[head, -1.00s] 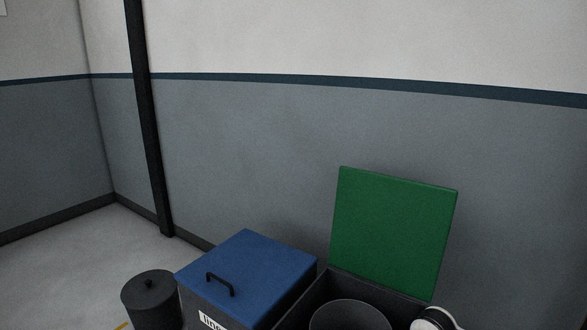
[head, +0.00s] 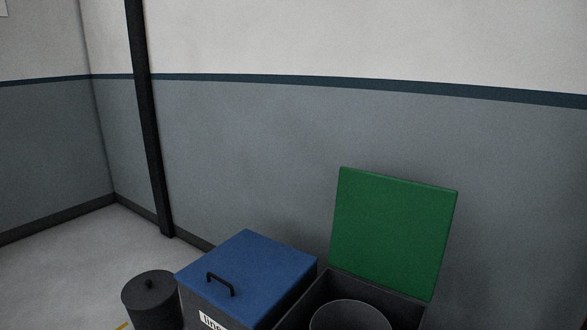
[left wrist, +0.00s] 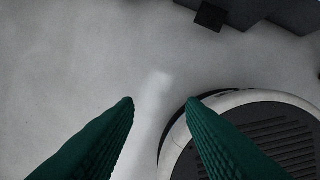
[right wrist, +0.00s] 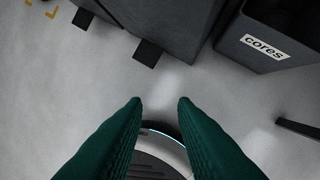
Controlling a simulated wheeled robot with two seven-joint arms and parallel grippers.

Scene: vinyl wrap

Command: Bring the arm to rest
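My left gripper (left wrist: 160,100) shows in the left wrist view with its two green ribbed fingers apart and nothing between them. My right gripper (right wrist: 160,100) shows in the right wrist view, also with its fingers apart and empty. Both point down over the pale floor, with part of my own round base below them. Neither gripper shows in the head view.
In the head view, a blue-lidded bin (head: 250,262) stands shut beside a bin with its green lid (head: 393,232) raised. A small dark lidded can (head: 150,302) stands to their left. A bin labelled "cores" (right wrist: 275,45) shows in the right wrist view.

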